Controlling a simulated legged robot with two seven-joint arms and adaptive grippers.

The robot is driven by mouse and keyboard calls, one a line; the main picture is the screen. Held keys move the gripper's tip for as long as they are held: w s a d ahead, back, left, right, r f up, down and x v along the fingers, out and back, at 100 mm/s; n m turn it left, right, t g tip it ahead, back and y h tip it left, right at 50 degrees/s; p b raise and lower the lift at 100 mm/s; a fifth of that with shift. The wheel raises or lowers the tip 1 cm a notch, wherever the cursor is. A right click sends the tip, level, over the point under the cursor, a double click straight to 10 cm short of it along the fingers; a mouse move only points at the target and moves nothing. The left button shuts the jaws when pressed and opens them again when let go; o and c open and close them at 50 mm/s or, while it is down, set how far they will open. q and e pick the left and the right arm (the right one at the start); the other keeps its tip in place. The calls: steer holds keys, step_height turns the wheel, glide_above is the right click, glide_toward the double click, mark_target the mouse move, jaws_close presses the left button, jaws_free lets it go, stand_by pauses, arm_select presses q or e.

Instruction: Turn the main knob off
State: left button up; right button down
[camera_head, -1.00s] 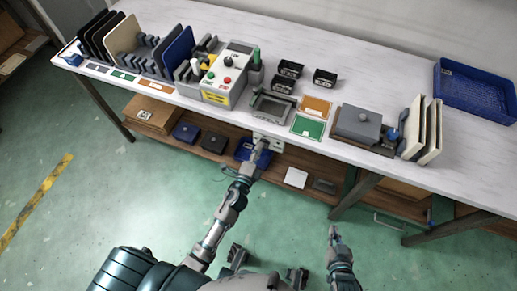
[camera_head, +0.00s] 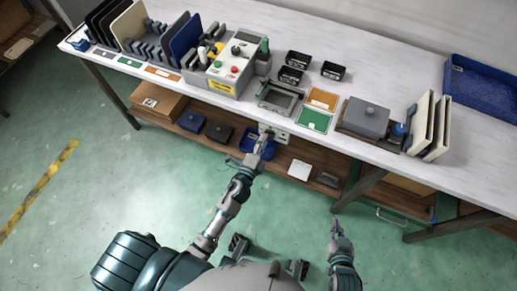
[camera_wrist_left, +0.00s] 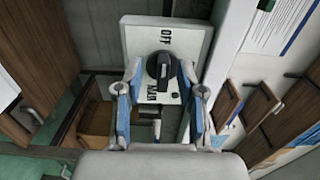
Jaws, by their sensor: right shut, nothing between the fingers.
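The main knob (camera_wrist_left: 162,69) is black and round with a raised grip, on a pale panel (camera_wrist_left: 140,35) lettered OFF above it and what looks like MAIN below it, partly covered. The panel (camera_head: 282,135) also shows under the table's front edge in the head view. My left gripper (camera_wrist_left: 162,92) is open, its blue-grey fingers on either side of the knob's lower part; I cannot tell whether they touch it. In the head view my left gripper (camera_head: 266,142) is in front of the panel and hides the knob. My right gripper (camera_head: 338,228) is shut and empty, low over the floor.
The white table (camera_head: 400,85) overhangs the panel. On it stand a control box (camera_head: 222,78) with red and green buttons, black bins (camera_head: 298,60) and a grey box (camera_head: 368,118). A lower shelf (camera_head: 185,125) runs underneath. The green floor in front is clear.

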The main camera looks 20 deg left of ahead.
arm_select(q)
steer(key=s, duration=1.1)
steer(key=shift+s+a, duration=0.15)
steer(key=shift+s, duration=0.1)
steer(key=shift+f, duration=0.1)
